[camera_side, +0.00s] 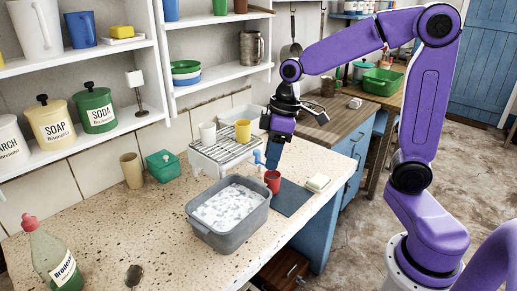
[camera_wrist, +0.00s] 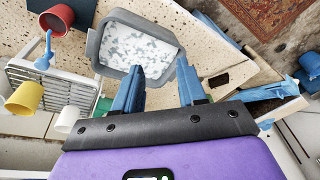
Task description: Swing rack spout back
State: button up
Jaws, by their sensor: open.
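The wire drying rack (camera_side: 226,148) stands on a white tray at the back of the stone counter, and it shows at left in the wrist view (camera_wrist: 50,85). Its small blue spout (camera_side: 258,158) sticks out from the rack's edge toward the red cup (camera_side: 272,180). In the wrist view the spout (camera_wrist: 43,62) lies between rack and red cup (camera_wrist: 56,20). My gripper (camera_side: 272,162) is open and empty, pointing down close to the spout in the side view. In the wrist view its blue fingers (camera_wrist: 160,70) are apart, with the spout well left of them.
A grey tub (camera_side: 204,228) with foamy water stands in front of the rack. A yellow cup (camera_side: 243,131) and white cup (camera_side: 208,134) stand on the rack. A dark blue mat (camera_side: 293,198) and a soap block (camera_side: 318,183) lie at right.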

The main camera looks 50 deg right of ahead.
jog(key=w+d+m+t, duration=0.2)
jog(key=w+d, duration=0.8)
jog(key=m, duration=0.2)
send_near(257, 150)
jog(key=shift+t, duration=0.5)
jog(key=x, duration=0.5)
jog(key=s+x, duration=0.1)
jog(key=x, duration=0.2)
jog(key=shift+w+a+f, duration=0.15)
jog(key=shift+a+f, duration=0.05)
jog(key=shift+f, duration=0.25)
jog(key=c, duration=0.8)
